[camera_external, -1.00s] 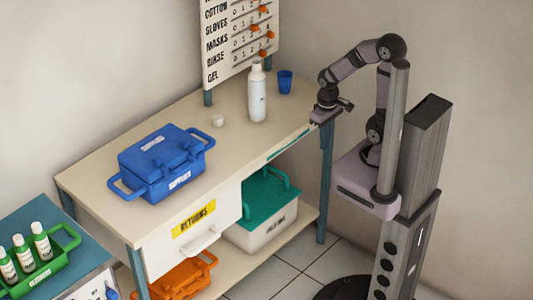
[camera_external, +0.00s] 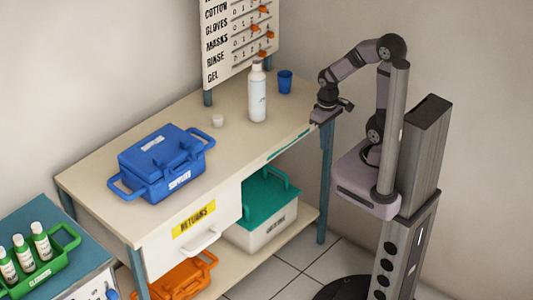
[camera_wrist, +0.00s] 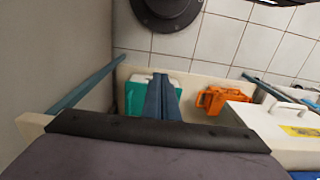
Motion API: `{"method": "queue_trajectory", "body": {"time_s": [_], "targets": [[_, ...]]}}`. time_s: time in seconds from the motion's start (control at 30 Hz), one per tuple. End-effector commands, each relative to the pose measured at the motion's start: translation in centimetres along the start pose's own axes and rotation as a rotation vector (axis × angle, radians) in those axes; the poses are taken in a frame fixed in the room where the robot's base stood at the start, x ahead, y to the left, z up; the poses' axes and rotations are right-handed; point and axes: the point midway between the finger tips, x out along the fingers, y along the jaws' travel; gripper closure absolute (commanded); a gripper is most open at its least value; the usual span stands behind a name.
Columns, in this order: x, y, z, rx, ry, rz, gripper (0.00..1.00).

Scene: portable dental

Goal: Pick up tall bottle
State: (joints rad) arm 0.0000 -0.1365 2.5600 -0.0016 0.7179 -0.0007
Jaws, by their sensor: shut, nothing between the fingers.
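The tall bottle (camera_external: 258,97) is white and stands upright on the beige workbench (camera_external: 110,175), near its back right part. My gripper (camera_external: 315,120) is at the bench's right edge, to the right of the bottle and apart from it. In the wrist view my gripper (camera_wrist: 162,80) points down with its fingers shut together and empty. The bottle does not show in the wrist view.
A blue case (camera_external: 160,160) sits further left. A sign board (camera_external: 240,40) rises behind. The bench front near the bottle is clear.

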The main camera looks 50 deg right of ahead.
Motion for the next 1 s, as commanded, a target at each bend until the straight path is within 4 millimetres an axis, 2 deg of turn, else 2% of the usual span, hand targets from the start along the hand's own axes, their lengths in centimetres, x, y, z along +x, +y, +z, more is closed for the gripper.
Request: {"method": "queue_trajectory", "body": {"time_s": [0.33,0.37,0.63,1.0], "targets": [[0.00,0.00,0.00,0.000,0.000,0.000,1.00],[0.00,0.00,0.00,0.000,0.000,0.000,0.95],[0.00,0.00,0.00,0.000,0.000,0.000,0.31],[-0.28,-0.11,-0.16,-0.009,0.000,0.000,0.31]]}}
